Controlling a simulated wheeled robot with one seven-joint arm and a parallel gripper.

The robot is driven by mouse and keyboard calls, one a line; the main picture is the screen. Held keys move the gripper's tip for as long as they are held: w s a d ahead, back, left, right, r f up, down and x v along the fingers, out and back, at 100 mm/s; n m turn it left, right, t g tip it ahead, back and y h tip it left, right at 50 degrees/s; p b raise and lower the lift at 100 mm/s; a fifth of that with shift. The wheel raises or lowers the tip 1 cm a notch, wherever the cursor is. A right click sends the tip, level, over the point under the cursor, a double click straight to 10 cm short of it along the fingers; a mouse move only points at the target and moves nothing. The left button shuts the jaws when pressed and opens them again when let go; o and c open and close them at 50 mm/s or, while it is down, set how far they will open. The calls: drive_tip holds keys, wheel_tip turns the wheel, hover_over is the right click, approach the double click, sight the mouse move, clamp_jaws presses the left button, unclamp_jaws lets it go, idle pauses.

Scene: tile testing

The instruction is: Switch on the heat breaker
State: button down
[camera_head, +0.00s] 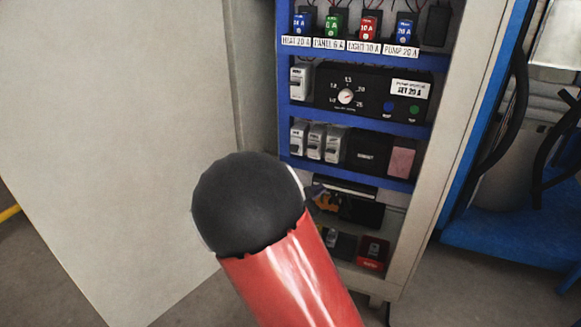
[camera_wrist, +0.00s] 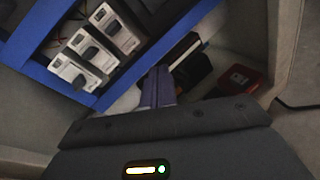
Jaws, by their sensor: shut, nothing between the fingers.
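In the head view, three white breakers (camera_head: 316,141) stand side by side on the third shelf of the open cabinet, and one more breaker (camera_head: 300,83) is on the shelf above. In the wrist view the three breakers (camera_wrist: 92,49) show at upper left with dark levers. I cannot read which is the heat breaker, nor its lever state. A "HEAT 20 A" label (camera_head: 296,41) is on the top shelf edge under a blue fuse-like block. My gripper (camera_wrist: 160,78) is shut and empty, below and right of the breakers, apart from them. In the head view my arm mostly hides it.
Blue shelf edges (camera_head: 352,121) cross the cabinet. A dial panel (camera_head: 345,97) sits beside the upper breaker. A red box (camera_head: 372,254) is low in the cabinet. The open cabinet door (camera_head: 110,130) fills the left. Black hoses hang at right.

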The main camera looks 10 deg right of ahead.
sight(294, 149)
drive_tip(key=w+a+f+n+t+y+b, duration=0.1)
drive_tip(key=w+a+f+n+t+y, duration=0.1)
drive_tip(key=w+a+n+t, duration=0.4)
drive_tip(key=a+f+n, duration=0.1)
drive_tip(key=a+n, duration=0.1)
drive_tip(key=shift+w+a+n, duration=0.25)
drive_tip(key=shift+w+n, duration=0.05)
drive_tip(key=shift+w, duration=0.1)
drive_tip(key=shift+d, duration=0.1)
drive_tip(key=w+d+r+b, duration=0.1)
drive_tip(key=w+d+r, duration=0.3)
drive_tip(key=w, duration=0.2)
drive_tip(key=shift+w+d+r, duration=0.25)
drive_tip(key=shift+w+d, duration=0.1)
drive_tip(key=shift+r, duration=0.15)
drive_tip(key=shift+s+y+p, duration=0.1)
drive_tip(key=shift+y+p, duration=0.3)
drive_tip(key=shift+p, duration=0.45)
